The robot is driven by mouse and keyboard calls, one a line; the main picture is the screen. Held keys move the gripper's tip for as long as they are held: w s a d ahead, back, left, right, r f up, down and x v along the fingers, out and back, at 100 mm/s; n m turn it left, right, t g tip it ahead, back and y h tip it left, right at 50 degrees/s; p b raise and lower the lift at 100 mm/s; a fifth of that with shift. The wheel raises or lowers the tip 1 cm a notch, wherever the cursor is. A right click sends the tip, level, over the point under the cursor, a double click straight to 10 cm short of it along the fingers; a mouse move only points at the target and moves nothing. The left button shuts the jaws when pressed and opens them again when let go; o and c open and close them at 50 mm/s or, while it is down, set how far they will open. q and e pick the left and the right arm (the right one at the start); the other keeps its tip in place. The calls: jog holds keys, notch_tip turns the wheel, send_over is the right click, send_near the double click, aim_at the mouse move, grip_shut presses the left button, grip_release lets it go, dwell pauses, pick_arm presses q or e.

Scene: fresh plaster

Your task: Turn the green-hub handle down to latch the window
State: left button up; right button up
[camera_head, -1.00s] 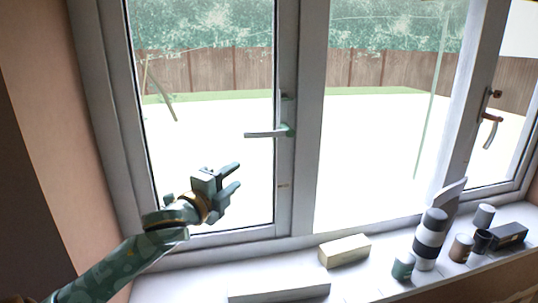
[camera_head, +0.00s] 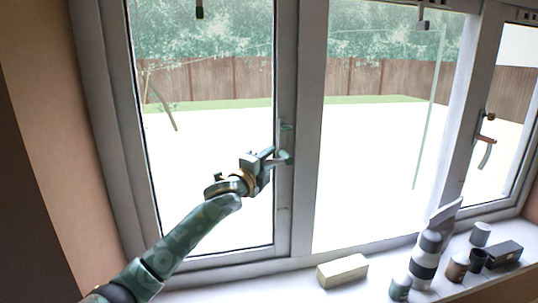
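The green-hub handle (camera_head: 287,158) is on the right stile of the left window sash. Its hub shows just right of my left gripper. Its lever, which points left from the hub, is mostly hidden behind the gripper. My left gripper (camera_head: 268,160) is at the lever, close to the hub, with its arm coming up from the lower left. The fingers overlap the handle, and I cannot tell whether they are closed on it. My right gripper is not in view.
A second handle (camera_head: 487,142) with a reddish-brown hub hangs tilted down on the right window. On the sill are a cream block (camera_head: 342,271), a striped cylinder (camera_head: 427,255), a green-grey can (camera_head: 400,288), a dark box (camera_head: 503,254) and several small cups.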

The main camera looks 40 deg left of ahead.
pick_arm(q)
jog(key=shift+w, duration=0.3)
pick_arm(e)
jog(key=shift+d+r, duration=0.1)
